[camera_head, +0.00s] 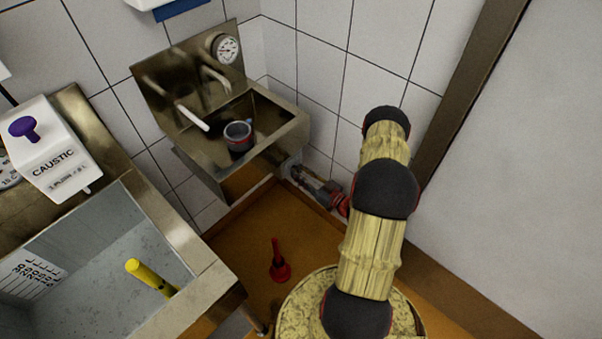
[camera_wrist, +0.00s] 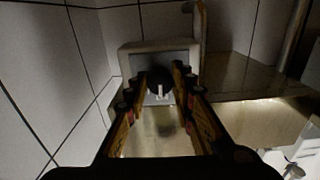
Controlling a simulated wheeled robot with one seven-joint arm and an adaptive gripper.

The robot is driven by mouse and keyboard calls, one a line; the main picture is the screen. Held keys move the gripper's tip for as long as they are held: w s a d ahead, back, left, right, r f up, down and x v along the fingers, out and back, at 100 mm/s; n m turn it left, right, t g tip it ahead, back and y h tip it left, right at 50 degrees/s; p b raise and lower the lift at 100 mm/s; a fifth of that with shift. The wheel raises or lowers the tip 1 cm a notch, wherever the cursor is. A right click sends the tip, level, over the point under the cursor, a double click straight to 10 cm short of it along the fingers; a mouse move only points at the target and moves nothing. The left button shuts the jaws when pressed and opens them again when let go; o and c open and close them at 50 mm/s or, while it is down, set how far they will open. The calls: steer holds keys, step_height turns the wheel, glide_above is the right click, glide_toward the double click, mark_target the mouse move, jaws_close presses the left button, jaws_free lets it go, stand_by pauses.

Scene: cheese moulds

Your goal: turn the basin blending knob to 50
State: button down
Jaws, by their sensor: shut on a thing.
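In the wrist view, a dark round knob (camera_wrist: 158,78) with a short white pointer mark sits low on a pale panel. The pointer is directed roughly down the picture; I cannot read any scale or number around it. My gripper (camera_wrist: 165,77) has its two fingers on either side of the knob and is shut on it.
A blue-grey mug (camera_head: 238,138) stands at the basin, near a white-handled lever (camera_head: 192,118). A white CAUSTIC dispenser (camera_head: 50,150) with a purple knob and a larger sink (camera_head: 150,225) are at left. A red upright object (camera_head: 279,262) stands on the brown floor. A wall closes the right side.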

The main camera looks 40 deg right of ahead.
steer(key=shift+m, duration=0.3)
steer(key=shift+m+p, duration=0.85)
steer(key=shift+m, duration=3.05)
steer(key=c, duration=1.6)
jaws_free()
steer(key=shift+o, duration=0.5)
steer(key=s, duration=1.2)
steer(key=shift+d, duration=0.4)
